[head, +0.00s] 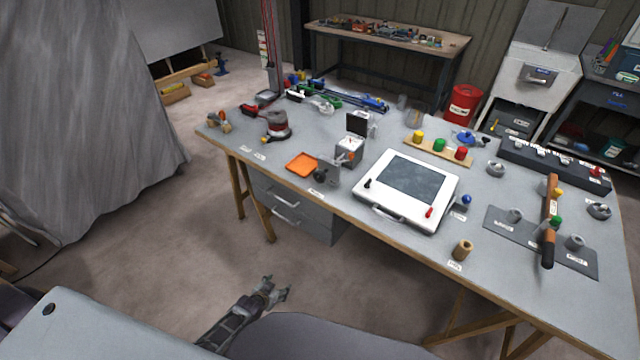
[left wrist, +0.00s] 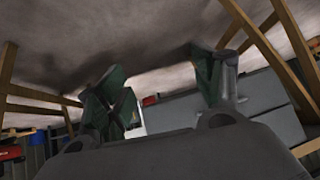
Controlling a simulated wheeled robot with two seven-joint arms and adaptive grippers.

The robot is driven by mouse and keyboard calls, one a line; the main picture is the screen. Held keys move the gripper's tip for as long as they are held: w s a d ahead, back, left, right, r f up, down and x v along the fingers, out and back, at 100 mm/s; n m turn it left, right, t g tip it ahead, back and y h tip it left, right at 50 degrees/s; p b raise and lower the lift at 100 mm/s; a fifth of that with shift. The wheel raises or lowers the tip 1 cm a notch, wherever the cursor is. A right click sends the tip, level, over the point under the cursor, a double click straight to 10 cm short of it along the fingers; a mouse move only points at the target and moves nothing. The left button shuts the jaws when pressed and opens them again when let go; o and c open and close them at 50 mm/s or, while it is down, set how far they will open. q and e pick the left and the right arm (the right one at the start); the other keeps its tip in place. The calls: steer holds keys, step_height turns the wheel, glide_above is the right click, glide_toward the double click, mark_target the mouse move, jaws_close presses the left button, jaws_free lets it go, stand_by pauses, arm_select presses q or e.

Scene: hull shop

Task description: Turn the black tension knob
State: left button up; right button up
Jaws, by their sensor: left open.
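A black knob (head: 320,175) sits on a small grey mount at the front edge of the workbench, left of the white-framed panel; its label is too small to read. A smaller black knob (head: 367,183) is on the left side of the white-framed panel (head: 392,209). My left gripper (head: 276,286) is open and empty, low in front of the bench and well apart from both knobs. Its two fingers are spread in the left wrist view (left wrist: 165,85), with nothing between them. No knob shows in that view. My right gripper is not in view.
Drawers (head: 290,205) and trestle legs stand below the top. The floor before the bench is clear.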

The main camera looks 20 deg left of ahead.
arm_select(q)
steer(key=w+d+r+t+h+b, duration=0.1)
steer(key=w+r+t+b, duration=0.4)
steer(key=w+r, duration=0.95)
steer(key=w+d+r+m+t+h+b, duration=0.1)
steer(key=d+r+b, duration=0.1)
steer(key=r, duration=0.7)
steer(key=w+d+r+m+t+h+b, duration=0.1)
steer(key=r+b, duration=0.3)
steer(key=r, duration=0.5)
steer(key=shift+w+d+r+t+h, duration=0.25)
steer(key=shift+d+r+t+h, duration=0.15)
steer(key=shift+d+t, duration=0.35)
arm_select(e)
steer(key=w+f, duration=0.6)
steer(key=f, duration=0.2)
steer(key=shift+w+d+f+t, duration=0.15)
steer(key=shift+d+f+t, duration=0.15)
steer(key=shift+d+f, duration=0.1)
arm_select(q)
steer(key=shift+w, duration=0.25)
